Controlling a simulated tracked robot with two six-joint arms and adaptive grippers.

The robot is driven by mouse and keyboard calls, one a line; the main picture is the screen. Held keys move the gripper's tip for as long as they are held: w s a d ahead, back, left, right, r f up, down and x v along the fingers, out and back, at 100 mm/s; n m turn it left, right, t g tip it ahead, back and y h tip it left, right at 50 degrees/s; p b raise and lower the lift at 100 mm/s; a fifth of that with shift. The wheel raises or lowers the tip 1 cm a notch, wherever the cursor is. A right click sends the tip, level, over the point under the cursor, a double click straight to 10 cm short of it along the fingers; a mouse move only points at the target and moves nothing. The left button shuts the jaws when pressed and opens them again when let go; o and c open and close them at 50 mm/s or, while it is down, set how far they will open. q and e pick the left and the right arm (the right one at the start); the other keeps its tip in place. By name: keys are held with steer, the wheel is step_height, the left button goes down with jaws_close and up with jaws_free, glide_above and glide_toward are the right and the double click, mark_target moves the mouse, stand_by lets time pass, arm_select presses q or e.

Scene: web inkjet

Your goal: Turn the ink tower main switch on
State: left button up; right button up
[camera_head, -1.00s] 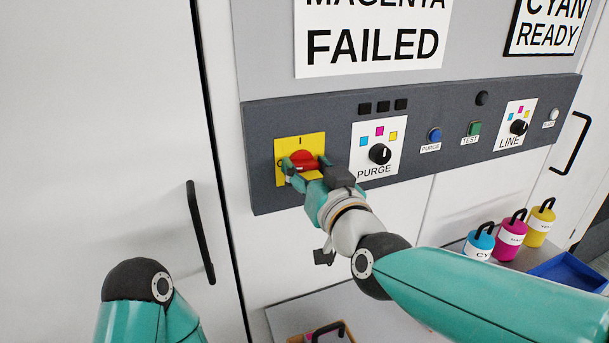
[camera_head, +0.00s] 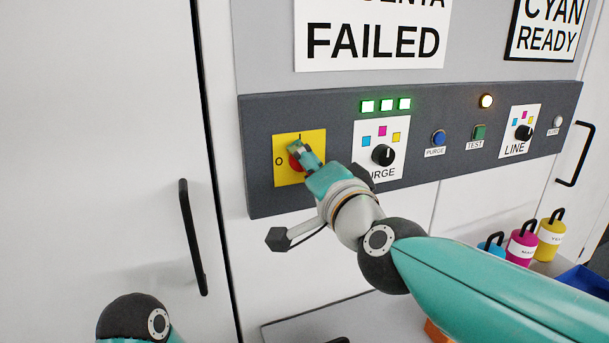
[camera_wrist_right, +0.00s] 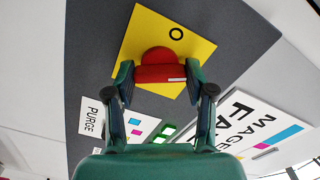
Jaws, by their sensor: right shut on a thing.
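The main switch is a red rotary knob (camera_head: 294,161) on a yellow plate (camera_head: 285,176) marked O at left and I at top, at the left end of the dark panel. My right gripper (camera_head: 303,150) is on the knob and hides much of it. In the right wrist view, the fingers of my right gripper (camera_wrist_right: 160,76) are shut on the two sides of the red knob (camera_wrist_right: 158,62), over the yellow plate (camera_wrist_right: 190,46). My left gripper is out of view; only part of that arm shows at the lower left.
The purge knob (camera_head: 383,155) is close right of my right gripper. A black door handle (camera_head: 192,235) stands out at left. Ink bottles (camera_head: 522,243) stand at lower right.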

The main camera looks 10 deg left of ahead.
steer(key=m, duration=0.2)
steer(key=m+b, duration=0.1)
steer(key=m, duration=0.2)
steer(key=shift+a+f+b, duration=0.1)
steer(key=shift+f+b, duration=0.2)
steer(key=shift+f, duration=0.1)
steer(key=shift+m, duration=0.4)
steer(key=o, duration=0.9)
steer(key=shift+o, duration=1.3)
steer(key=shift+r, duration=0.15)
steer(key=shift+r, duration=0.1)
steer(key=v, duration=1.2)
